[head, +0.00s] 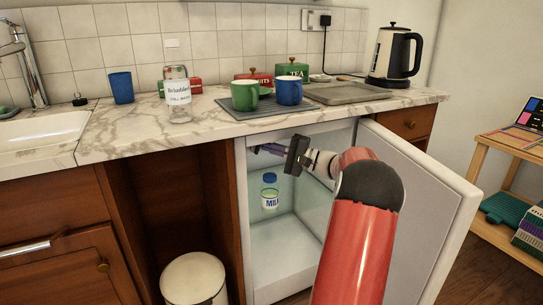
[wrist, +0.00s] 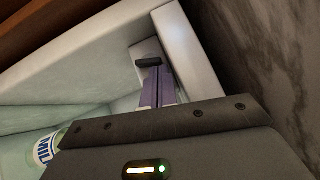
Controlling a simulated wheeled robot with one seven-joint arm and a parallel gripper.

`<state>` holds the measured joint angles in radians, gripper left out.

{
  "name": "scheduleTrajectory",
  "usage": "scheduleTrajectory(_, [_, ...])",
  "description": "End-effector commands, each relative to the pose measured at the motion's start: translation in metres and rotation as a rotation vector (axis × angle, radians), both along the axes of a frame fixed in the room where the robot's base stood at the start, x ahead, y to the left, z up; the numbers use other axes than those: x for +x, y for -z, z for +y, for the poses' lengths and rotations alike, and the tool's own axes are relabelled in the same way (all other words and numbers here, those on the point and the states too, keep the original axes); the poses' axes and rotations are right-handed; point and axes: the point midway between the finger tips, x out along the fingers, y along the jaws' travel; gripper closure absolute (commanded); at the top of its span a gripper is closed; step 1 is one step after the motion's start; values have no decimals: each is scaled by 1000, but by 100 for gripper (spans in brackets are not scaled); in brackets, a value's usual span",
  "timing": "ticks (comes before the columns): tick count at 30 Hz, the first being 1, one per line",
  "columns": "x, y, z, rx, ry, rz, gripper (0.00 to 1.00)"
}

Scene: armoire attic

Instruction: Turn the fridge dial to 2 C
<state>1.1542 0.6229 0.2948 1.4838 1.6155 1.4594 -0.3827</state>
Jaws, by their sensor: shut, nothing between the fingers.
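The fridge (head: 285,250) stands open under the counter, with its white door (head: 425,205) swung out to the right. My gripper (head: 262,149) reaches into the top of the fridge from the right. Its purple fingers are together with nothing between them. In the wrist view, the fingertips (wrist: 154,72) are at a small dark bar (wrist: 148,62) on a pale housing (wrist: 144,48), which looks like the dial. I cannot tell whether they touch it. No numbers or pointer can be read. In the head view I cannot make out the dial.
A milk bottle (head: 269,192) stands inside the fridge below my gripper; it also shows in the wrist view (wrist: 46,150). The marble counter (head: 130,140) overhangs the fridge. A green mug (head: 245,95) and blue mug (head: 289,92) stand on a tray above.

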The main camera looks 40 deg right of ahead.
Motion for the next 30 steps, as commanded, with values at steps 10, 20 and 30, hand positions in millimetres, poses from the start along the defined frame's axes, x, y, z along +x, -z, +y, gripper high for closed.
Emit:
scheduleTrajectory(10, [1, -7, 2, -188, -2, 44, 100])
scheduleTrajectory(20, [1, -10, 3, -239, -1, 55, 100])
scheduleTrajectory(30, [1, -13, 4, -243, -2, 51, 100])
